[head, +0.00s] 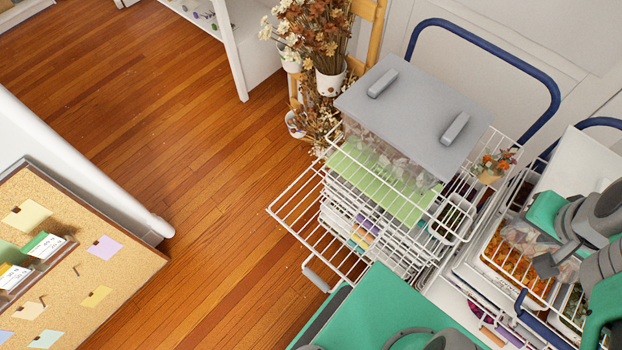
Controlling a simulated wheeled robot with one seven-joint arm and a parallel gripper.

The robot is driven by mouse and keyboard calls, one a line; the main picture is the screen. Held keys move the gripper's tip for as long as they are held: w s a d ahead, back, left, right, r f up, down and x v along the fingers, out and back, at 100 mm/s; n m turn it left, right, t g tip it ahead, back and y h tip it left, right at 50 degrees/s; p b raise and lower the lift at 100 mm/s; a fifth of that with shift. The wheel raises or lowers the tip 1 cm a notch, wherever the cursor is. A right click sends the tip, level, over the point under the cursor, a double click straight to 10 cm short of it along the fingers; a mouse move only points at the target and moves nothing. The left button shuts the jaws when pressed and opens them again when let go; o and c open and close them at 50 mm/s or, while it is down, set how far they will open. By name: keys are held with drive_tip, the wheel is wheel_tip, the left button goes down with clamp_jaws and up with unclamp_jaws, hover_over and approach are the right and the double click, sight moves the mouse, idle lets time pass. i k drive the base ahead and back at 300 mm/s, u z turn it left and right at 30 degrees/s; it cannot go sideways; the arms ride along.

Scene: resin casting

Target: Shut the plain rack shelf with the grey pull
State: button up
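The plain rack shelf (290,213) is a bare white wire grid that juts out to the left from a white wire rack, over the wooden floor. Its grey pull (316,277) is a short bar at the shelf's outer lower edge. The shelf's inner part is hidden under the stacked shelves above it. My gripper (557,258) is at the right, at the end of my green and grey arm, over the neighbouring rack and well apart from the pull. Its fingers are small and partly hidden, so I cannot tell whether it is open.
A clear bin with a grey lid (412,112) stands on the rack. Dried flowers in a white pot (330,82) stand behind it. The neighbouring rack holds an orange-filled tray (510,268). A corkboard (80,255) is at left. The wooden floor (215,225) between is clear.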

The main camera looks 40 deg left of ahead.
sight(315, 279)
drive_tip(key=k, duration=0.3)
drive_tip(key=u, duration=2.5)
drive_tip(key=k, duration=0.6)
drive_tip(key=u, duration=1.05)
drive_tip(key=i, duration=0.75)
drive_tip(key=u, duration=0.2)
